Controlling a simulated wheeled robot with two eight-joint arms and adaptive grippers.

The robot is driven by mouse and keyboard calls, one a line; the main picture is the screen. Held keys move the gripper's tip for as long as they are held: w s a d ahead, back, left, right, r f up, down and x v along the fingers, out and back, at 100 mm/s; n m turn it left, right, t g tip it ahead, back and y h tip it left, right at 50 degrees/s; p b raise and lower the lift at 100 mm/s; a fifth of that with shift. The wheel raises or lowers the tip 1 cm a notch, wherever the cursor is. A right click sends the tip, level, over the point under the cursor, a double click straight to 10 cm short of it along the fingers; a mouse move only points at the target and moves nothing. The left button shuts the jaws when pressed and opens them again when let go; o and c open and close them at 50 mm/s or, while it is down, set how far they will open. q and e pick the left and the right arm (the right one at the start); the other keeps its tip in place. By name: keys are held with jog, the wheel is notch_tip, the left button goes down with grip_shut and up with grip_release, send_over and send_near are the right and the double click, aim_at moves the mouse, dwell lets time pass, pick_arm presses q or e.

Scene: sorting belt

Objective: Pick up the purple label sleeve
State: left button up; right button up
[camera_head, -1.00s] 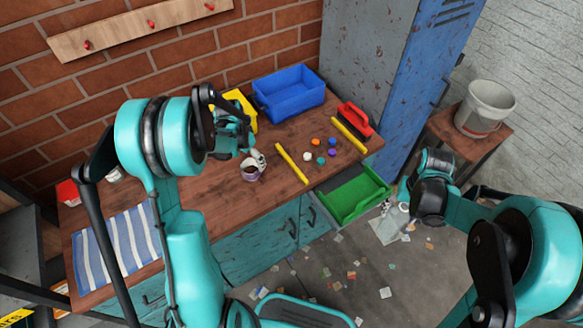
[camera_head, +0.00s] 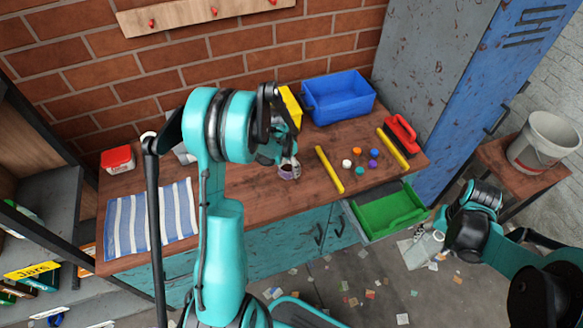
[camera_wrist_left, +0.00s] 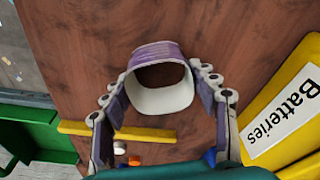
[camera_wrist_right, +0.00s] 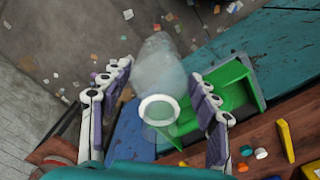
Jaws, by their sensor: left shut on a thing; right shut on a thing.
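The purple label sleeve (camera_head: 288,173) is a short open ring, purple outside and white inside. It is over the workbench, left of a yellow stick. In the left wrist view the sleeve (camera_wrist_left: 160,55) sits between the fingers of my left gripper (camera_wrist_left: 160,75), which is shut on it. My left gripper also shows in the head view (camera_head: 290,160); I cannot tell whether the sleeve touches the wood. My right gripper (camera_wrist_right: 161,72) is shut on a clear jar (camera_wrist_right: 158,110) with a round pale rim. The jar (camera_head: 424,246) is held over the floor, right of the green tray.
Two yellow sticks (camera_head: 329,169) flank several coloured caps (camera_head: 359,171) on the workbench (camera_head: 240,185). A green tray (camera_head: 390,211) is at the front right, a striped cloth (camera_head: 150,218) at left.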

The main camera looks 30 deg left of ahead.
aim_at(440, 235)
pick_arm(q)
jog(key=shift+r, duration=0.1)
notch_tip(440, 235, up, 4)
jog(key=shift+r+p, duration=0.25)
jog(key=shift+p, duration=0.8)
pick_arm(e)
notch_tip(440, 235, up, 2)
jog(key=shift+r, duration=0.1)
pick_arm(q)
jog(key=w+d+r+p, duration=0.35)
jog(key=d+r, duration=0.25)
jog(key=d, duration=0.5)
pick_arm(e)
notch_tip(440, 235, up, 3)
jog(key=shift+f+b, duration=0.15)
jog(key=shift+b, duration=0.2)
notch_tip(440, 235, down, 2)
jog(key=shift+s+f+b, duration=0.1)
jog(key=shift+b, duration=1)
pick_arm(q)
jog(key=s+d+f+n, duration=0.2)
jog(key=s+d+n, duration=0.1)
jog(key=s, duration=0.7)
jog(key=shift+s+d+f+y, duration=0.3)
jog(key=shift+s+d+f, duration=0.1)
jog(key=shift+d, duration=0.05)
